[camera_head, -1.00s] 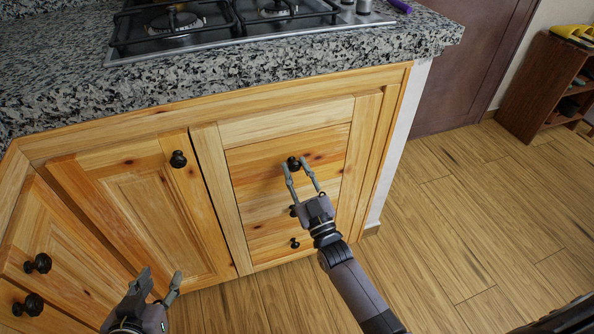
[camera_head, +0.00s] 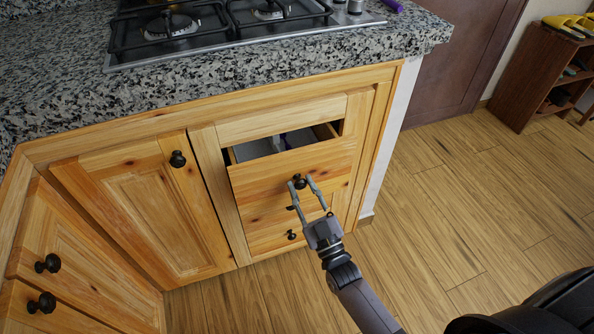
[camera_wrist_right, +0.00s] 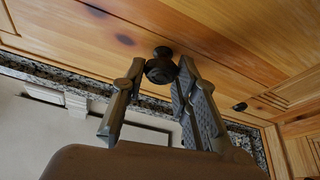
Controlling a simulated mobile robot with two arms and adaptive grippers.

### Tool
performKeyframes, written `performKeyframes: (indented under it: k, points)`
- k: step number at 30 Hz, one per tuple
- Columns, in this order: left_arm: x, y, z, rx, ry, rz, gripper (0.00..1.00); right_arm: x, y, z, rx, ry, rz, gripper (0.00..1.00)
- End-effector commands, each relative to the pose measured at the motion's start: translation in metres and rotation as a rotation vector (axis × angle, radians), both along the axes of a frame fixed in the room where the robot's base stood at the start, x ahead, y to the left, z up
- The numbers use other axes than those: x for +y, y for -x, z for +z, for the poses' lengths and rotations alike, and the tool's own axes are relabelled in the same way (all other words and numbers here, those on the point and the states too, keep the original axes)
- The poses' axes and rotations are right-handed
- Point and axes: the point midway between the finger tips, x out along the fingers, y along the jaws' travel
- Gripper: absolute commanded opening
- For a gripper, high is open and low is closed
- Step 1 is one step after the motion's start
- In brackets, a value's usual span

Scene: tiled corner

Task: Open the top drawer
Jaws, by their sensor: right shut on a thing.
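The top drawer (camera_head: 270,172) is a wooden front in the cabinet below the counter. It stands partly pulled out, and its interior shows through the gap above the front. Its round black knob (camera_head: 299,182) sits between the fingers of my right gripper (camera_head: 304,184), which is shut on it. The right wrist view shows the knob (camera_wrist_right: 161,68) between the two fingertips (camera_wrist_right: 158,80). My left gripper is not in view.
Lower drawers with black knobs (camera_head: 291,235) sit below. A cabinet door (camera_head: 140,205) is to the left. A granite counter (camera_head: 230,75) with a gas stove (camera_head: 200,30) is above. Wooden floor (camera_head: 450,210) is clear to the right. A brown shelf (camera_head: 535,85) stands at far right.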

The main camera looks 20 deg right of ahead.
Motion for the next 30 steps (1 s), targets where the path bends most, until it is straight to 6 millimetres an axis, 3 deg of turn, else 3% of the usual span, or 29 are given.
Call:
performKeyframes:
  k: [7, 15, 21, 30]
  points:
    - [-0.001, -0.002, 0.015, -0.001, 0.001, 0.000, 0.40, -0.001, 0.041, 0.002, 0.004, 0.001, 0.001, 0.00]
    - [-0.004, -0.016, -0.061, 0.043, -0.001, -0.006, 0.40, -0.003, 0.102, 0.003, 0.006, 0.001, 0.001, 0.00]
    - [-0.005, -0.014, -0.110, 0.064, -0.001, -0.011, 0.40, -0.005, 0.154, 0.002, 0.005, 0.002, 0.001, 0.00]
    - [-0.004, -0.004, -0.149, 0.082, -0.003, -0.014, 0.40, -0.007, 0.208, 0.001, 0.002, 0.002, 0.001, 0.00]
